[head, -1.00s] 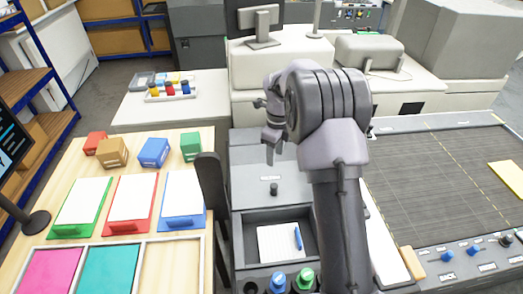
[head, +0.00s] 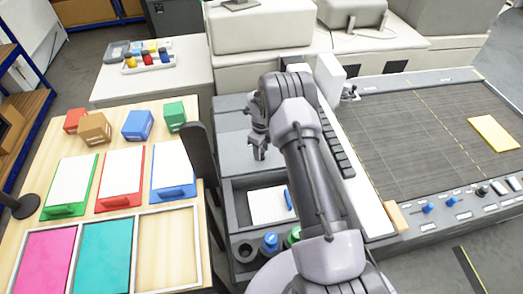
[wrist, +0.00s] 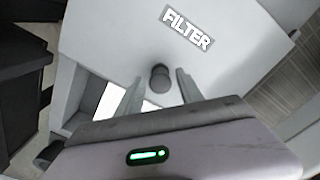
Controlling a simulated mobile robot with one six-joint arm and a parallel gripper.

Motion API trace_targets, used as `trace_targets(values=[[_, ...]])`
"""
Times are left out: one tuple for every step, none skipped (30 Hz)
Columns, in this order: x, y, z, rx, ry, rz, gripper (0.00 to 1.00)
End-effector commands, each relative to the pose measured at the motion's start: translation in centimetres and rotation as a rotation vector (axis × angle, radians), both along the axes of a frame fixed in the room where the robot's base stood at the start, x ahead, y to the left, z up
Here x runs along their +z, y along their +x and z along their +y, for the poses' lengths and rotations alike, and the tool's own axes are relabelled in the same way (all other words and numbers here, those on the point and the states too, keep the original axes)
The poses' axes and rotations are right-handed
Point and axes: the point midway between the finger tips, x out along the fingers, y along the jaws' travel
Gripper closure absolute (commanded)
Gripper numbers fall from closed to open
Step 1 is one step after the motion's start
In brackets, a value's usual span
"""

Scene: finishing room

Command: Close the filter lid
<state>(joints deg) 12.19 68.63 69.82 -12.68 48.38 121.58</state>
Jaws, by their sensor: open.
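The filter lid (head: 232,152) is a flat grey panel on the grey machine, behind a recess with a white pad. In the wrist view the lid (wrist: 215,75) fills the middle and bears a FILTER label (wrist: 188,27). Its dark round knob (wrist: 160,78) stands between and just beyond my fingertips. My gripper (head: 258,152) is open over the front part of the lid and hides the knob in the head view. In the wrist view my gripper (wrist: 158,87) has one finger on each side of the knob, with no clear contact. I cannot tell how far the lid is tilted.
The recess in front holds a white pad (head: 265,208) and a blue pen (head: 290,198). Blue (head: 270,242) and green (head: 293,235) knobs sit at the front. A dark upright panel (head: 198,153) stands close on the left. A dark conveyor bed (head: 420,130) lies to the right.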

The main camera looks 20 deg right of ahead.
Motion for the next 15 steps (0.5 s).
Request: trace_targets(values=[[-0.22,0.01,0.01,0.0,0.0,0.0,0.56],[-0.29,0.01,0.0,0.0,0.0,0.0,0.56],[-0.36,0.02,0.0,0.0,0.001,-0.001,0.56],[-0.38,0.02,0.0,0.0,0.001,-0.001,0.56],[-0.38,0.02,0.0,0.0,0.001,-0.001,0.56],[-0.37,0.02,0.0,0.0,0.001,-0.001,0.56],[-0.37,0.02,0.0,0.0,0.001,-0.001,0.56],[-0.36,0.02,0.0,0.0,0.001,-0.001,0.56],[-0.36,0.02,0.0,0.0,0.001,-0.001,0.56],[-0.36,0.02,0.0,0.0,0.001,-0.001,0.62],[-0.35,0.02,0.0,0.0,0.001,-0.001,0.68],[-0.35,0.02,0.0,0.0,0.001,-0.001,0.75],[-0.35,0.02,0.0,0.0,0.001,-0.001,0.81],[-0.35,0.02,0.01,0.0,0.001,-0.001,0.87],[-0.34,0.02,0.01,0.0,0.001,-0.001,0.95]])
